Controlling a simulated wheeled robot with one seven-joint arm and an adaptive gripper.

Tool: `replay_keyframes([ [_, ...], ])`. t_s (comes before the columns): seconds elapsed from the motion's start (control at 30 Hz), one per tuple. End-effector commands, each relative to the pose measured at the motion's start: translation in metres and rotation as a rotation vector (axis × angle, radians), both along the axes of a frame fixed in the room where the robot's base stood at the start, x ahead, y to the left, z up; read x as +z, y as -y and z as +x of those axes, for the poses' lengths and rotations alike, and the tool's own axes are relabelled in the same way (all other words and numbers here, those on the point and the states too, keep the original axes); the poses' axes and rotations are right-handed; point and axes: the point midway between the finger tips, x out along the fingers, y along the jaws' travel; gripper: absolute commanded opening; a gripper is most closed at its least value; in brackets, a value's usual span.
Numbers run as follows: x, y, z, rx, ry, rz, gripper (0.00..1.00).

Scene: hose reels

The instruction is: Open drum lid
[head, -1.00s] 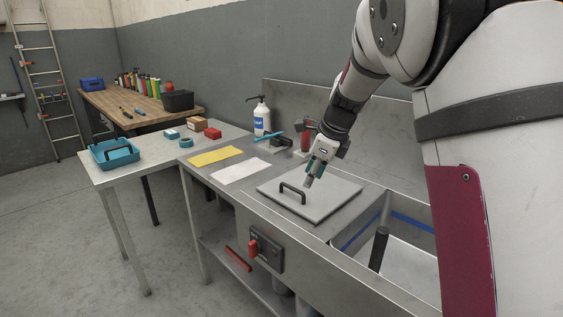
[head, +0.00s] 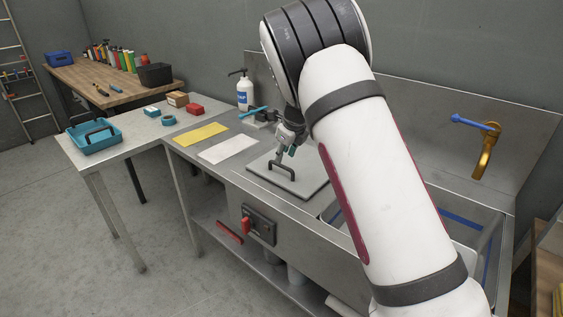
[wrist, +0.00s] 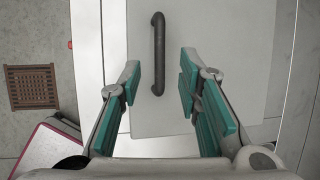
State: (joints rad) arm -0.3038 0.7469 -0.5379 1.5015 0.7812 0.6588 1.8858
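The lid is a flat grey square plate (head: 310,183) on the steel bench, lying flat. Its dark bar handle (head: 281,169) stands up near the lid's left side. My gripper (head: 282,154) is just above and behind the handle in the head view, partly hidden by my arm. In the wrist view the lid (wrist: 215,60) fills the middle, and the handle (wrist: 158,58) runs lengthwise between my teal-padded fingers (wrist: 160,85). The fingers are spread wide with clear gaps on both sides of the handle. Whether they reach down to its height is hard to tell.
A sink basin (head: 462,232) with a brass tap (head: 485,155) lies right of the lid. A yellow cloth (head: 202,133) and a white cloth (head: 228,150) lie left of it. A spray-topped bottle (head: 244,94) stands behind. A red-knobbed switch box (head: 260,226) is on the bench front.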

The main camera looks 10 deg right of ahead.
Motion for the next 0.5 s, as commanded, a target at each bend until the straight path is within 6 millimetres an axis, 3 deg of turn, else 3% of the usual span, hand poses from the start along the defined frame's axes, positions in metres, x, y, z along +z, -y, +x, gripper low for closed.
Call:
replay_keyframes([
  [0.2,-0.032,-0.002,0.014,0.001,-0.002,-0.002,0.32],
  [0.5,-0.044,-0.004,0.021,0.001,0.001,0.0,0.32],
])
